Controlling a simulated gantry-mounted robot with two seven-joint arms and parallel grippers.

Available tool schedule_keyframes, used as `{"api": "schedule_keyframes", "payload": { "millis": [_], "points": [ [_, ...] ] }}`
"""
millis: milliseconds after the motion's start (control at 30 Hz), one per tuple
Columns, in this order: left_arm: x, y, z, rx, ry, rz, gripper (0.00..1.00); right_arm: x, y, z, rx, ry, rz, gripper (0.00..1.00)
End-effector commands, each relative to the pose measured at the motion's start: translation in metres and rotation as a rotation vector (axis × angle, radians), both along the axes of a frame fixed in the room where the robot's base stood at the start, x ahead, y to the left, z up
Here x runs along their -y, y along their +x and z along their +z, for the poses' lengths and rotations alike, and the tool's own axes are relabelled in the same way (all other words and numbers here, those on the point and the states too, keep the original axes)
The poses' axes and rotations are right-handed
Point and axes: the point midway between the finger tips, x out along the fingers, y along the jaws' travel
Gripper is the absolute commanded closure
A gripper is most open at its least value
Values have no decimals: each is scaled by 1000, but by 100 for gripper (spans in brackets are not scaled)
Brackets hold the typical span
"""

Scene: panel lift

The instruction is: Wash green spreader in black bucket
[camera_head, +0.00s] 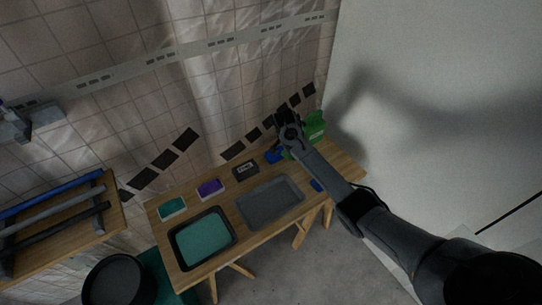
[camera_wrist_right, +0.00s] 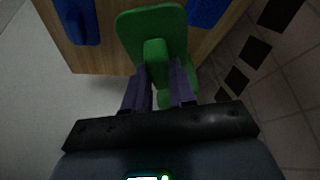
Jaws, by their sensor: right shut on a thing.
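The green spreader (camera_head: 315,125) shows beside my right gripper (camera_head: 290,132) at the far right end of the wooden table. In the right wrist view, my right gripper (camera_wrist_right: 160,95) is shut on the handle of the green spreader (camera_wrist_right: 150,25). The spreader's broad plate points away from the fingers, over or near the table edge. The black bucket (camera_head: 116,284) stands at the lower left, below the table, partly cut by the frame edge. Its inside looks dark and its contents cannot be told. My left gripper is not clearly in view.
The wooden table (camera_head: 345,165) holds a black tray with teal content (camera_head: 203,238), a grey tray (camera_head: 268,203), small teal, purple and dark boxes, and blue tools (camera_head: 317,185). A rack with blue and dark bars (camera_head: 60,215) stands left. A white panel (camera_head: 430,100) rises at right.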

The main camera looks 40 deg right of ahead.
Motion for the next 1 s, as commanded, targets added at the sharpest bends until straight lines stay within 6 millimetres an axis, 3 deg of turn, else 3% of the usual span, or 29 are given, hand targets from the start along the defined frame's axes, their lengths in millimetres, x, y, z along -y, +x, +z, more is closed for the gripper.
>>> {"api": "schedule_keyframes", "payload": {
  "millis": [100, 300, 567, 1000],
  "points": [
    [0, 0, -5, 0, -2, 2, 57, 32, -13, 0, -2, 13, -168, 100],
    [1, 0, -8, 0, -4, 3, 57, 60, -29, 0, 0, 29, -357, 100],
    [2, 0, -19, 1, -7, 4, 57, 68, -36, -10, 0, 34, -422, 100],
    [1, 0, -67, 0, -4, 2, 57, 67, -35, -52, 1, 33, -418, 100]
  ]
}}
